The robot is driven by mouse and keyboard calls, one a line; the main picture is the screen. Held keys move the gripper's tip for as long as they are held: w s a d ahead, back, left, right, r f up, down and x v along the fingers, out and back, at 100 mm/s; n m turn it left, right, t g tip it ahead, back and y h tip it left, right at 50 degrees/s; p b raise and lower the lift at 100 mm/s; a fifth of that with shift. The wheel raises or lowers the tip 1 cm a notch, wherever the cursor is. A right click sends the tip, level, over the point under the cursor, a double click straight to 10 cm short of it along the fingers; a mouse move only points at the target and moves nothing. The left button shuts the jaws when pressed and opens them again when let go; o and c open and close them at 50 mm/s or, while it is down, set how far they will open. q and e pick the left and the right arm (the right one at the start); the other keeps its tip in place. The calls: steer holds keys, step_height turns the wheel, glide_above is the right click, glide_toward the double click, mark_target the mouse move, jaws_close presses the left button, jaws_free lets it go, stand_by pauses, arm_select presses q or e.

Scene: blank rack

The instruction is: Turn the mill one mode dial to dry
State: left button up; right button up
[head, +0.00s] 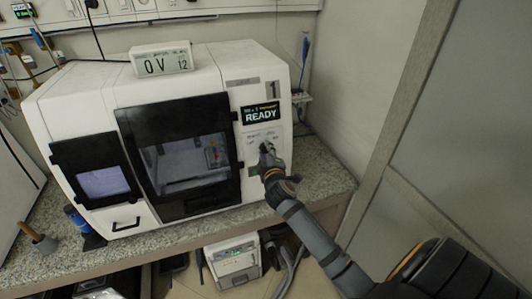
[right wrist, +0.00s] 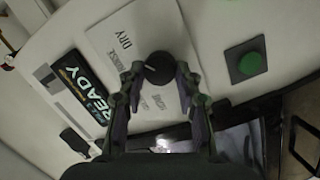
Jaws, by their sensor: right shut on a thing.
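The mill one (head: 225,80) is a white machine with a large "1" and a "READY" display (head: 261,113). Its mode dial (right wrist: 158,65) is a round black knob with a short white mark on a white label plate (right wrist: 128,42). The plate reads "DRY" and other words, partly covered by my finger. The mark seems to point toward the picture's left; I cannot tell exactly which word it meets. My right gripper (right wrist: 160,72) is shut on the dial, one finger on each side. In the head view my right gripper (head: 268,153) hides the dial. My left gripper is out of view.
A green square-mounted button (right wrist: 247,64) sits beside the dial plate. A dark-framed window (head: 182,160) is left of the panel. A sign (head: 161,60) stands on top. The granite counter (head: 318,172) has some free room at right, near a grey partition.

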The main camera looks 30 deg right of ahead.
steer(key=shift+m, duration=0.5)
stand_by(0.3)
steer(key=o, duration=1.2)
steer(key=shift+c, duration=0.2)
steer(key=v, duration=1.2)
